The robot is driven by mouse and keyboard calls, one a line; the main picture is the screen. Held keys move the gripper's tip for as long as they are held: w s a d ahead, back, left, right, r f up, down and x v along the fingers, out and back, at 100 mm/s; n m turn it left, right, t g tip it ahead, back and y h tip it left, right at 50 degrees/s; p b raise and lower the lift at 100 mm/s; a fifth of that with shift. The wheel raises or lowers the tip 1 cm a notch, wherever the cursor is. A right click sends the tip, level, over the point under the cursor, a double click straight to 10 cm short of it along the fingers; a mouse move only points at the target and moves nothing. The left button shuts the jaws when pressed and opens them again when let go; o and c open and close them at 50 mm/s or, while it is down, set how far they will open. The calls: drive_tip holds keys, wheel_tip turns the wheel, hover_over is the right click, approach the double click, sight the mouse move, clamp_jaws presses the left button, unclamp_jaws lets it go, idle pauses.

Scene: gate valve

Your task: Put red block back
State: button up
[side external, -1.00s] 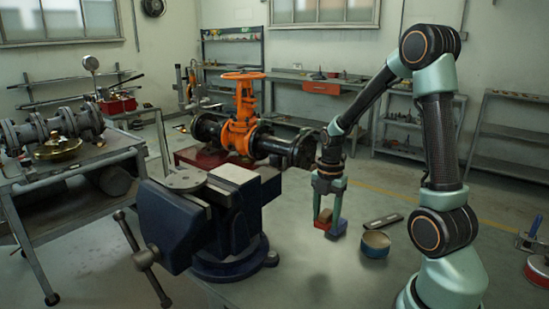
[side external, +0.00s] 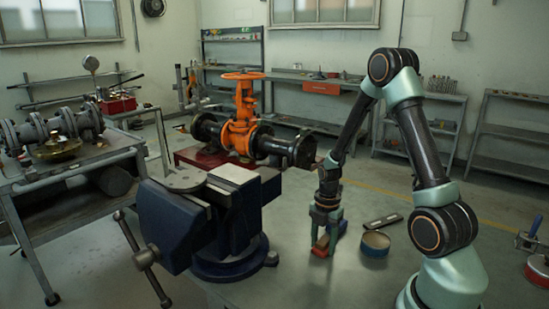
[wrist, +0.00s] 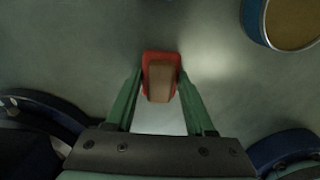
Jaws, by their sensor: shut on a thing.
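My gripper (side external: 327,244) is shut on the red block (side external: 320,246) and points down at the bench top. In the wrist view the red block (wrist: 147,66) sits between my two green fingers, with a brown face (wrist: 159,82) toward the camera. The block is at or just above the bench; I cannot tell whether it touches. A small blue piece (side external: 342,226) shows just behind and to the right of my gripper, partly hidden by it.
A round blue tin (side external: 375,245) with a tan top stands to the right, and a flat metal piece (side external: 383,221) lies behind it. A large blue vise (side external: 215,215) stands to the left. The bench in front of my gripper is clear.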

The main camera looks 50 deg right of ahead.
sight(323, 240)
drive_tip(key=shift+f, duration=0.1)
drive_tip(key=o, duration=1.3)
wheel_tip(323, 240, up, 12)
drive_tip(key=a+r+m+t, duration=0.2)
drive_tip(key=a+r+m, duration=0.4)
drive_tip(key=a+m, duration=0.3)
drive_tip(key=s+a+r+m+t, duration=0.1)
drive_tip(key=a+r+m+t, duration=0.2)
drive_tip(key=a+r+m, duration=0.4)
drive_tip(key=shift+s+a+m+t, duration=0.2)
drive_tip(key=shift+a+m+t, duration=0.1)
drive_tip(key=shift+a+m, duration=0.75)
